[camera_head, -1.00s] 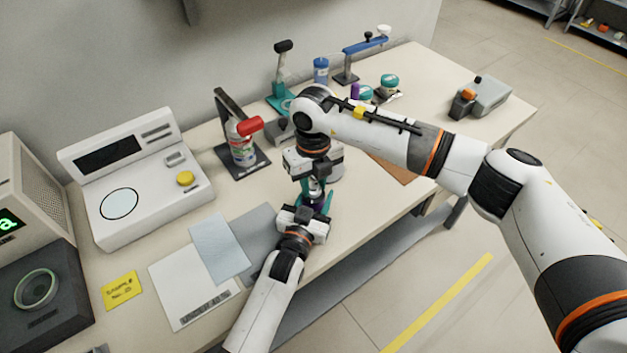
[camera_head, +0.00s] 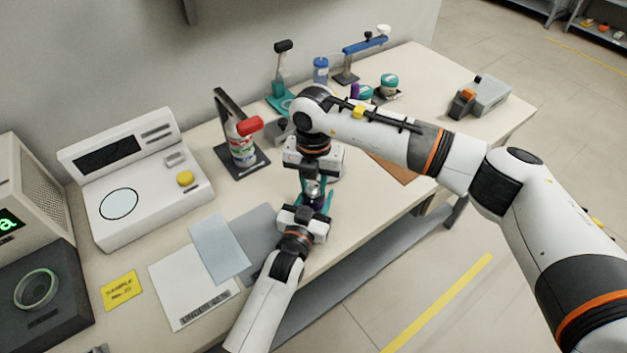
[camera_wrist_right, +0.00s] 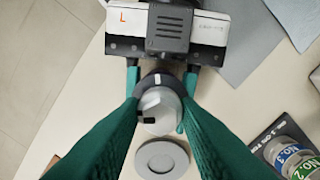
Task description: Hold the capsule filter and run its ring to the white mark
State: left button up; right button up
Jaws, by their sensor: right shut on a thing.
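The capsule filter (camera_wrist_right: 160,108) stands between my two grippers, with a pale grey faceted top bearing a black patch. Below the top is a dark ring (camera_wrist_right: 175,82) with a short white mark (camera_wrist_right: 158,80). In the head view the filter (camera_head: 314,187) shows only as a small grey piece. My left gripper (camera_head: 316,205) holds it from the near side; its teal fingers flank it in the wrist view (camera_wrist_right: 161,92). My right gripper (camera_head: 313,180) comes from above, its teal fingers (camera_wrist_right: 158,112) closed on the filter's upper part. The exact contact is partly hidden.
A grey round disc (camera_wrist_right: 162,160) lies on the table beside the filter. A stand with a red-topped bottle (camera_head: 243,145) is behind left, and a white device (camera_head: 135,180) further left. Papers (camera_head: 190,285) lie left of my left arm. The table's front edge is close.

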pick_arm(q)
jog(key=shift+a+f, duration=0.1)
jog(key=shift+f, duration=0.05)
pick_arm(e)
jog(key=m, duration=0.4)
jog(key=shift+r+m, duration=0.1)
jog(key=shift+m, duration=0.2)
jog(key=m, duration=0.3)
jog(key=shift+m, duration=0.4)
pick_arm(q)
jog(key=shift+f, duration=0.15)
pick_arm(e)
jog(key=m, duration=0.4)
jog(key=shift+a+m, duration=0.1)
jog(key=shift+m, duration=2)
pick_arm(q)
jog(key=shift+s, duration=0.1)
pick_arm(e)
jog(key=o, duration=1)
